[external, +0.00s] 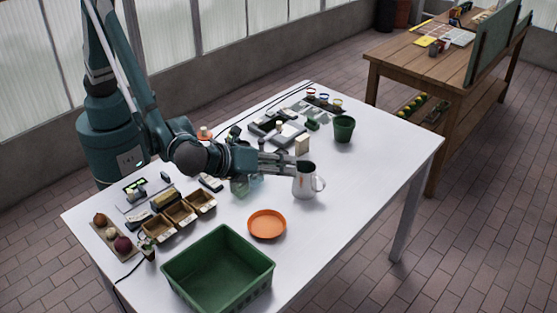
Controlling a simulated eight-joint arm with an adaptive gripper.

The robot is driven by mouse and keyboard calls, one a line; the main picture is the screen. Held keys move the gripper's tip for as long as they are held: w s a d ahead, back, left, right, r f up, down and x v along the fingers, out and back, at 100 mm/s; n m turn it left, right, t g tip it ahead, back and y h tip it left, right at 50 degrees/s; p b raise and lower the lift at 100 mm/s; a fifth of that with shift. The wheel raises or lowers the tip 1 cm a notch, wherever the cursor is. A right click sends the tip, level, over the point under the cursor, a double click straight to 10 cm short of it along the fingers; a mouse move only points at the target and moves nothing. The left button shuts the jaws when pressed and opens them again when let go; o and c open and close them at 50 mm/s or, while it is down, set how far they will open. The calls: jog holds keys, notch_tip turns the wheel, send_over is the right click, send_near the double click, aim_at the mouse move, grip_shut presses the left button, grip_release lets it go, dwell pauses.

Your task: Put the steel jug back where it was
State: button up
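The steel jug (304,184) stands upright on the white table (352,198), right of the table's middle. Its handle points right and its dark mouth faces up. My gripper (298,167) reaches in from the left, with its fingers at the jug's upper left side near the rim. The fingers overlap the jug in this view. I cannot tell whether they touch it, or whether they are open or shut on it.
An orange dish (267,223) and a green basket (219,268) are in front of the jug. A green pot (343,128) and a small beige block (302,144) are behind it. Wooden boxes (180,213) stand at left. The table is clear to the jug's right.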

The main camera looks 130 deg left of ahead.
jog(key=s+d+r+n+h, duration=0.1)
jog(key=s+r+n+h, duration=0.1)
jog(key=s+r, duration=0.35)
jog(key=s+d+r+n+t+h, duration=0.1)
jog(key=s+r+h, duration=0.1)
jog(key=s, duration=0.6)
jog(key=s+d+r+n+h, duration=0.1)
jog(key=s+r+n+h, duration=0.15)
jog(key=s, duration=0.45)
jog(key=s+d+n+t+h, duration=0.1)
jog(key=s+d+n, duration=0.3)
jog(key=s, duration=0.8)
jog(key=s+d+n+t+h, duration=0.1)
jog(key=s+d+n+h, duration=0.2)
jog(key=s, duration=1)
jog(key=d+h, duration=0.1)
jog(key=d, duration=0.2)
jog(key=shift+s+d+f+n+t, duration=0.15)
jog(key=shift+s+f+n+t, duration=0.15)
jog(key=shift+f+n+t, duration=0.1)
